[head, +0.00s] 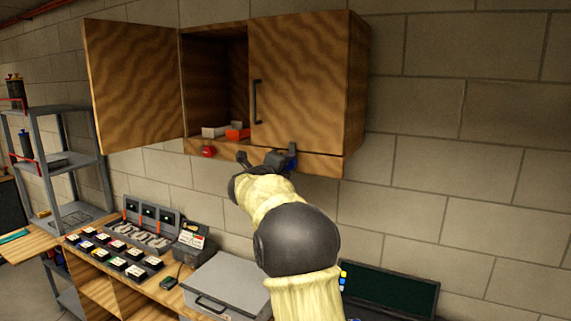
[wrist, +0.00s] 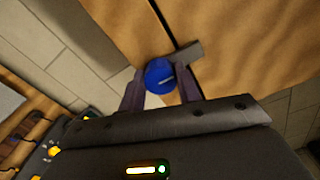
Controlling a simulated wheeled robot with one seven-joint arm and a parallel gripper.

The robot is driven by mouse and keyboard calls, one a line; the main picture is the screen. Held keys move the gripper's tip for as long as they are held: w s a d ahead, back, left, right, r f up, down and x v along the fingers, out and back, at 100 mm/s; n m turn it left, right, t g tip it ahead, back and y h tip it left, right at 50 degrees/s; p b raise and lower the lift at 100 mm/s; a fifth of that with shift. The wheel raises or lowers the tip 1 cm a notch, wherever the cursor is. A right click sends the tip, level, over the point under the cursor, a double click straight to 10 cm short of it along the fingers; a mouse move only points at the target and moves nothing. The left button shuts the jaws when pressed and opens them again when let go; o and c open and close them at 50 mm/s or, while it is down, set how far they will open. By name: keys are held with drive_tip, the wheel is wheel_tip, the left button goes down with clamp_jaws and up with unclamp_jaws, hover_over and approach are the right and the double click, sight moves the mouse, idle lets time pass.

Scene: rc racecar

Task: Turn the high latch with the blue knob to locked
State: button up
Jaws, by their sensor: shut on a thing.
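The blue knob (wrist: 160,76) sits between the two fingers of my gripper (wrist: 160,88) in the wrist view, and the gripper is shut on it. A short grey latch bar (wrist: 187,52) extends from the knob towards the upper right, across the dark gap at the door's edge. In the head view my gripper (head: 277,158) is at the lower edge of the closed right cabinet door (head: 300,85). A bit of blue (head: 292,150) shows beside it; my gripper and arm hide most of the latch.
The left cabinet door (head: 135,85) stands open. A red knob (head: 208,151) is on the lower cabinet rail, left of my gripper. Below are a bench with battery packs (head: 115,250), a grey case (head: 225,285) and a dark screen (head: 392,295).

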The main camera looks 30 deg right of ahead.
idle(0.5)
drive_tip(key=o, duration=1)
drive_tip(key=shift+a+f, duration=0.1)
drive_tip(key=b+v, duration=0.7)
drive_tip(key=v, duration=1)
drive_tip(key=shift+s+a, duration=0.1)
drive_tip(key=shift+s, duration=0.1)
drive_tip(key=shift+w+n, duration=0.1)
drive_tip(key=shift+n, duration=0.2)
